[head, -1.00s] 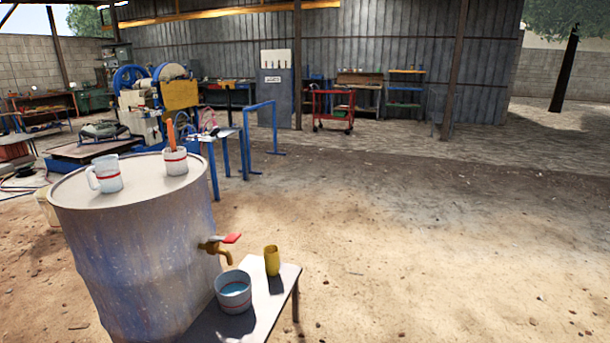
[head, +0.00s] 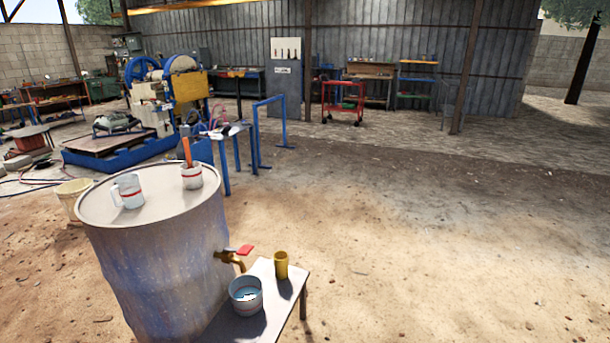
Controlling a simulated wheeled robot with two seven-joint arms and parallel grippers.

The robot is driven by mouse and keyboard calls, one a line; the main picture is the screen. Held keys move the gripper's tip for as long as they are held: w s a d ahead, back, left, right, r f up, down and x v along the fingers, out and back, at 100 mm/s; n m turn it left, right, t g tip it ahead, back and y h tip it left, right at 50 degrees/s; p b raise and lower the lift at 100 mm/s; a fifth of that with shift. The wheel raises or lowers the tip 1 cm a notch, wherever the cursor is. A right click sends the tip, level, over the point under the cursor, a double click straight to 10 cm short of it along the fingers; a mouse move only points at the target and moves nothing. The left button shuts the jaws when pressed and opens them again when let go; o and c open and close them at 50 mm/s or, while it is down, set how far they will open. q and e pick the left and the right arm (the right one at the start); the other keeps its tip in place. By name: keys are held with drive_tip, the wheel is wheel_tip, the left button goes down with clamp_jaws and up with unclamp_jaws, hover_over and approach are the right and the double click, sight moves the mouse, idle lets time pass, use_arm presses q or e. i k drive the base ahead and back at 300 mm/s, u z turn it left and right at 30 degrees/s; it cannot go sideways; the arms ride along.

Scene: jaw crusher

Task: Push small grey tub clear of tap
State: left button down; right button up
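The small grey tub (head: 246,298) stands upright on a small low table (head: 238,326) beside the drum. I cannot tell whether the spout overhangs the tub. Neither of my grippers shows in the head view.
A big metal drum (head: 165,270) bears a white mug (head: 128,191) and a cup (head: 192,176) with an orange-handled thing. A yellow cup (head: 281,265) stands on the low table, right of the tub. Open dirt ground (head: 430,260) lies to the right.

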sight(245, 292)
drive_tip(key=z, duration=0.5)
drive_tip(key=k, duration=0.65)
drive_tip(key=z, duration=0.65)
drive_tip(key=i, duration=4)
drive_tip(key=u, duration=1.1)
drive_tip(key=i, duration=1.1)
drive_tip(key=u, duration=1.8)
drive_tip(key=i, duration=0.8)
drive_tip(key=u, duration=0.65)
